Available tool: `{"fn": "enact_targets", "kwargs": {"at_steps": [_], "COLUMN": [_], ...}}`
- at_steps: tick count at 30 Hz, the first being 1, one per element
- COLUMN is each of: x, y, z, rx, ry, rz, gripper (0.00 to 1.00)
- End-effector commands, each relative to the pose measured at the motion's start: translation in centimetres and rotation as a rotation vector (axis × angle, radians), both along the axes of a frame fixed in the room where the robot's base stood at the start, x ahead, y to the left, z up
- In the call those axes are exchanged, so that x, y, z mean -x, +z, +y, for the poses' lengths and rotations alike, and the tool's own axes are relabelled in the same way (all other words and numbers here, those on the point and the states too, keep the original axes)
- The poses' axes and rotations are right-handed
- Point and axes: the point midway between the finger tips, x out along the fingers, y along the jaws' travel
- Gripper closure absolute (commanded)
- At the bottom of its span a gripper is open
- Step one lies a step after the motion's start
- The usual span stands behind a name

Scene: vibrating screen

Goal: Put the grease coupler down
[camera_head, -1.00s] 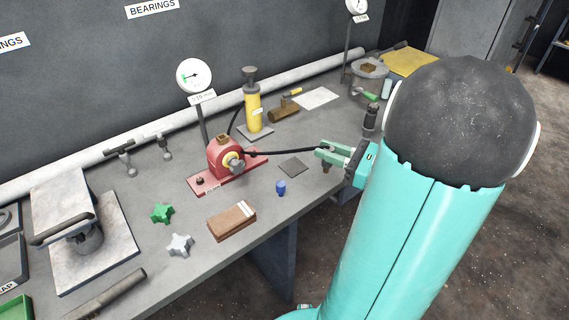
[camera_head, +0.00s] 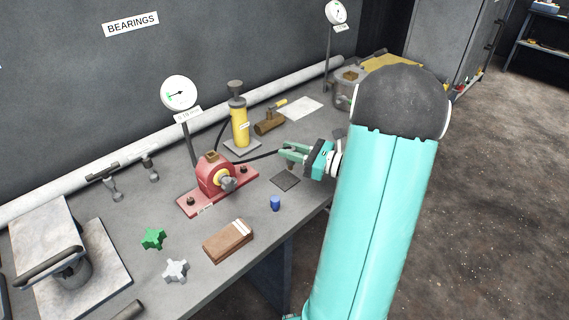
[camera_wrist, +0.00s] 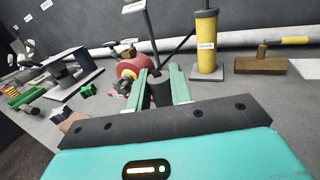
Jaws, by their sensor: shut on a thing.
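My gripper (camera_head: 284,150) is shut on the grease coupler, held above the bench. The black hose (camera_head: 262,155) runs to it past the red bearing housing (camera_head: 214,174). A small brownish part of the coupler (camera_head: 290,167) shows below the fingers, close above a dark square pad (camera_head: 285,180). In the wrist view, the dark coupler body (camera_wrist: 160,92) stands between the two green fingers of my gripper (camera_wrist: 160,80). The fingers hide part of it. I cannot tell whether its lower end touches anything.
The yellow grease pump (camera_head: 239,125) stands behind my gripper. A blue cap (camera_head: 275,203), a brown block (camera_head: 229,241), a green star knob (camera_head: 152,238) and a grey star knob (camera_head: 175,270) lie in front. The bench (camera_head: 252,215) has bare surface around the pad.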

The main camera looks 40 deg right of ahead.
Motion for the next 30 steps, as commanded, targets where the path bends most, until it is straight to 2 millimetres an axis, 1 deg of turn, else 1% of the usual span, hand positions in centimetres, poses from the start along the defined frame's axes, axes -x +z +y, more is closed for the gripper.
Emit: {"fn": "enact_targets", "kwargs": {"at_steps": [1,3,6,11,13,18,30], "x": [-0.8,-1.7,-2.8,-3.6,-4.0,-3.9,-3.9], "y": [-1.2,-2.3,-3.4,-4.3,-5.0,-7.4,-8.0], "z": [-0.2,-0.5,-0.8,-1.0,-1.1,-1.1,-1.1], "rx": [-0.006,-0.003,-0.003,-0.001,-0.002,-0.003,-0.002], "ry": [0.001,0.002,0.001,0.001,0.001,0.001,0.000], "rz": [0.003,0.003,0.001,0.000,0.002,0.003,0.001], "gripper": [1.00,1.00,1.00,1.00,1.00,1.00,1.00]}}
